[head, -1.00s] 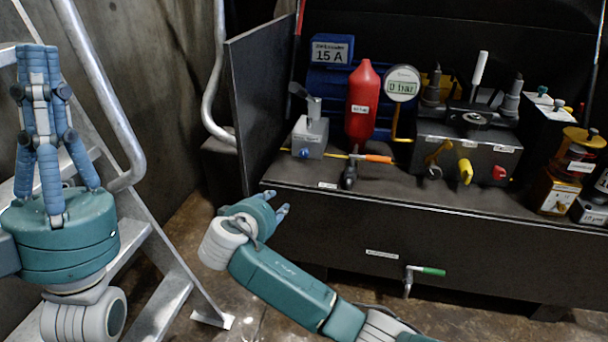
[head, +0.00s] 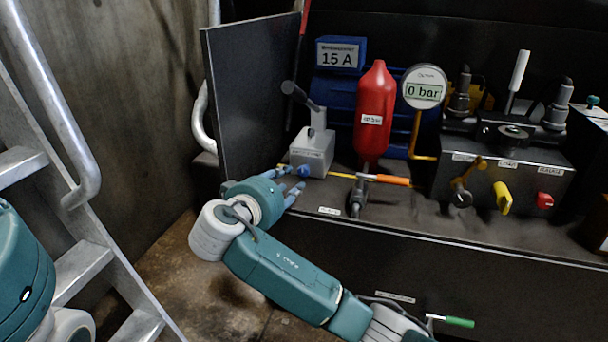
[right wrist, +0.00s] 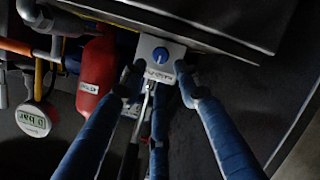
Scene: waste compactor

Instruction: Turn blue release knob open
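The blue release knob (head: 303,171) sits on the front of a small grey pump block (head: 313,150) with a lever, at the left of the bench. My right gripper (head: 291,181) is just in front and to the left of the knob, fingers toward it. In the right wrist view the knob (right wrist: 158,55) lies ahead, beyond the spread fingertips (right wrist: 159,80). The fingers are open and look empty; I cannot tell whether any touches the block. Only the housing of my left gripper (head: 15,270) shows at the left edge; its fingers are out of view.
A red cylinder (head: 375,115) and a gauge (head: 424,87) reading 0 bar stand right of the block. An orange-handled valve (head: 390,180) is close by. A dark upright panel (head: 252,90) stands to the left. A metal ladder (head: 85,270) is at far left.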

